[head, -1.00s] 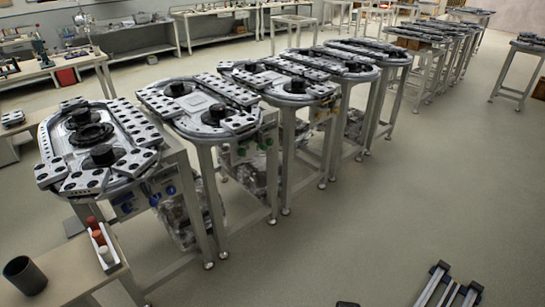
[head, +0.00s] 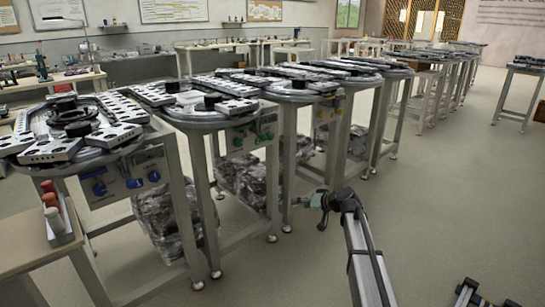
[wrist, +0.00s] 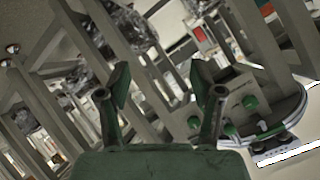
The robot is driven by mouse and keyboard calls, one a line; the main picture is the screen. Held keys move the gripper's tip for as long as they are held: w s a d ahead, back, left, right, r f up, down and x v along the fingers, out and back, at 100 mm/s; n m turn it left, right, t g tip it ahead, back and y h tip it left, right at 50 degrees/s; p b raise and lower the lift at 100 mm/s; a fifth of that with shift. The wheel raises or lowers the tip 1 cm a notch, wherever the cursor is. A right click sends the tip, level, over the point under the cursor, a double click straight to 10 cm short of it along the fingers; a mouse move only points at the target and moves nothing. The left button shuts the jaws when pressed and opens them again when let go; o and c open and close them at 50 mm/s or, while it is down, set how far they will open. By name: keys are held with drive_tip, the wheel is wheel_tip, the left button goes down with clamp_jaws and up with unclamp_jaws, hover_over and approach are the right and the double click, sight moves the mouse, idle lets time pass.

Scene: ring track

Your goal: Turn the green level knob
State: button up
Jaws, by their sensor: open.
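Green knobs (head: 238,141) show on the front panel of the second station from the left in the head view; which one is the level knob I cannot tell. In the wrist view green knobs (wrist: 249,102) sit on a panel at the right, beyond the right finger and apart from it. My gripper (wrist: 162,85) is open and empty, its two fingers spread. In the head view my gripper (head: 316,202) is small, low in front of the station legs, to the right of and below the green knobs.
The left station (head: 92,112) carries blue knobs (head: 100,187). Station legs and wrapped bundles (head: 245,182) stand below the tops. A bench with red and white cylinders (head: 52,205) is at lower left. The floor (head: 450,215) at right is open.

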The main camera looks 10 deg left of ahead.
drive_tip(key=w+a+r+n+t+y+b, duration=0.1)
drive_tip(key=w+r+t+y, duration=0.1)
drive_tip(key=w+r, duration=0.5)
drive_tip(key=w+a+r+n+t+y, duration=0.1)
drive_tip(key=w+r+n+t+y, duration=0.15)
drive_tip(key=r, duration=0.75)
drive_tip(key=b, duration=0.4)
approach(271, 137)
drive_tip(key=shift+h, duration=0.35)
drive_tip(key=x, duration=0.9)
drive_tip(key=shift+w+a+r, duration=0.1)
drive_tip(key=shift+r, duration=0.15)
drive_tip(key=c, duration=1.1)
